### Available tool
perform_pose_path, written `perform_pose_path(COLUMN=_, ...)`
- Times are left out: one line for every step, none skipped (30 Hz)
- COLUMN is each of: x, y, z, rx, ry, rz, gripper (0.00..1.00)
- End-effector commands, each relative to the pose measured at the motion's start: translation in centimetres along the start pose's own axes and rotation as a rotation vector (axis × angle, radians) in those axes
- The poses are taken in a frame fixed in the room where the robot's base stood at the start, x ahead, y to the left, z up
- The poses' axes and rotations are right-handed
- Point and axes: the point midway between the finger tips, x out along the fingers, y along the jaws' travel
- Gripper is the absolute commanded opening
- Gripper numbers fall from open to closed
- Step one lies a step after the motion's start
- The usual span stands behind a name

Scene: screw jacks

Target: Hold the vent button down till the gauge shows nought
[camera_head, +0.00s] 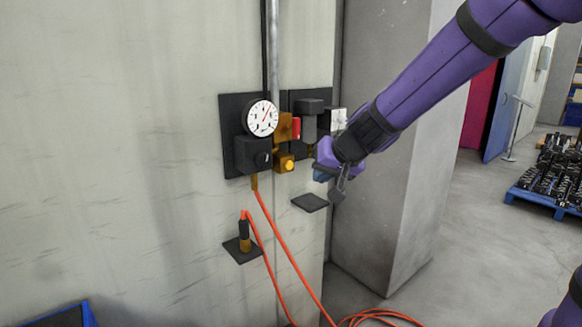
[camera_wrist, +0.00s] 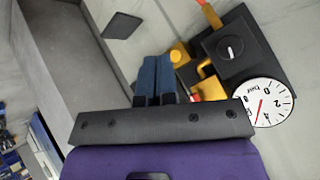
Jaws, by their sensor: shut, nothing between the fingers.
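The vent button (camera_head: 289,165) is a round yellow cap on a brass block at the bottom of the wall fittings. It also shows in the wrist view (camera_wrist: 177,56), just right of my fingertips. The white round gauge (camera_head: 262,118) is above and left of it, its red needle pointing up and right. In the wrist view the gauge (camera_wrist: 268,102) is rotated and partly cut off by my gripper's body; its needle stands away from the 0. My gripper (camera_head: 318,174) is shut and empty, to the right of the button with a gap between. Its blue fingers (camera_wrist: 151,62) lie together.
A black valve box (camera_head: 253,154) is below the gauge, with a red part (camera_head: 296,128) to its right. An orange hose (camera_head: 285,250) hangs down to the floor. A small black plate (camera_head: 310,202) juts out below my gripper. A grey pillar (camera_head: 385,200) stands at right.

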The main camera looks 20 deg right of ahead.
Motion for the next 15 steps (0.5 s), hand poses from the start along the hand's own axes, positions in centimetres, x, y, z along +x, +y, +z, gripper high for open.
perform_pose_path(x=1.1, y=0.5, z=-0.4, rx=0.023, ry=0.004, rz=0.007, gripper=0.00)
perform_pose_path(x=1.6, y=0.7, z=-0.6, rx=0.034, ry=0.009, rz=0.012, gripper=0.00)
perform_pose_path(x=2.4, y=1.0, z=-0.9, rx=0.048, ry=0.015, rz=0.018, gripper=0.00)
perform_pose_path(x=2.9, y=1.2, z=-1.1, rx=0.059, ry=0.019, rz=0.022, gripper=0.00)
perform_pose_path(x=3.3, y=1.5, z=-1.2, rx=0.069, ry=0.021, rz=0.027, gripper=0.00)
perform_pose_path(x=3.9, y=1.8, z=-1.4, rx=0.081, ry=0.026, rz=0.034, gripper=0.00)
perform_pose_path(x=4.2, y=2.0, z=-1.5, rx=0.089, ry=0.027, rz=0.038, gripper=0.00)
perform_pose_path(x=4.6, y=2.2, z=-1.6, rx=0.096, ry=0.030, rz=0.042, gripper=0.00)
perform_pose_path(x=4.9, y=2.4, z=-1.7, rx=0.105, ry=0.033, rz=0.048, gripper=0.00)
perform_pose_path(x=5.2, y=2.5, z=-1.7, rx=0.110, ry=0.034, rz=0.051, gripper=0.00)
perform_pose_path(x=5.4, y=2.6, z=-1.8, rx=0.114, ry=0.035, rz=0.053, gripper=0.00)
perform_pose_path(x=5.6, y=2.7, z=-1.9, rx=0.119, ry=0.036, rz=0.056, gripper=0.00)
perform_pose_path(x=5.7, y=2.8, z=-1.9, rx=0.122, ry=0.037, rz=0.058, gripper=0.00)
perform_pose_path(x=5.8, y=2.9, z=-1.9, rx=0.124, ry=0.038, rz=0.060, gripper=0.00)
perform_pose_path(x=5.9, y=2.9, z=-1.9, rx=0.127, ry=0.039, rz=0.061, gripper=0.00)
